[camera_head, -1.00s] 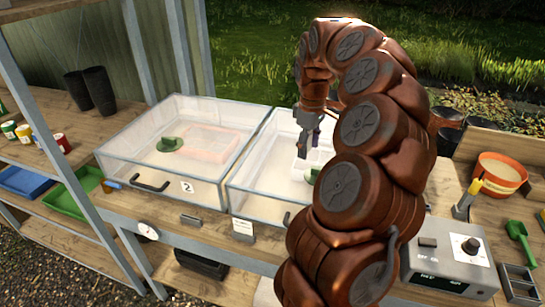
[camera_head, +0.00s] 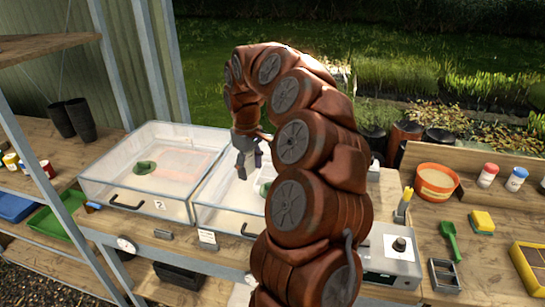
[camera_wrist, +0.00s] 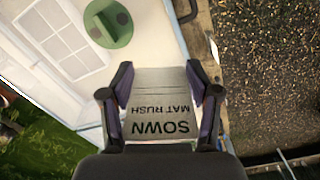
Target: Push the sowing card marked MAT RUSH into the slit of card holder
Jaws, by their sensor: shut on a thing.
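My gripper (camera_head: 248,163) is above the right-hand clear propagator box in the head view. In the wrist view my gripper (camera_wrist: 160,90) is shut on a pale card (camera_wrist: 160,112) that reads SOWN and MAT RUSH, upside down in the picture. The card lies between the two dark fingers. In the head view the card is too small to make out. A small grey block (camera_head: 163,234), possibly a card holder, sits at the bench's front edge. To its right a white card (camera_head: 207,238) with print stands at the same edge. No slit can be made out.
The left propagator box (camera_head: 140,185) is marked 2. The right box (camera_head: 215,210) is beneath my gripper, partly hidden by my arm. A grey control unit (camera_head: 393,248), an orange pot (camera_head: 437,182) and a yellow tray (camera_head: 530,275) stand to the right. Shelves are at left.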

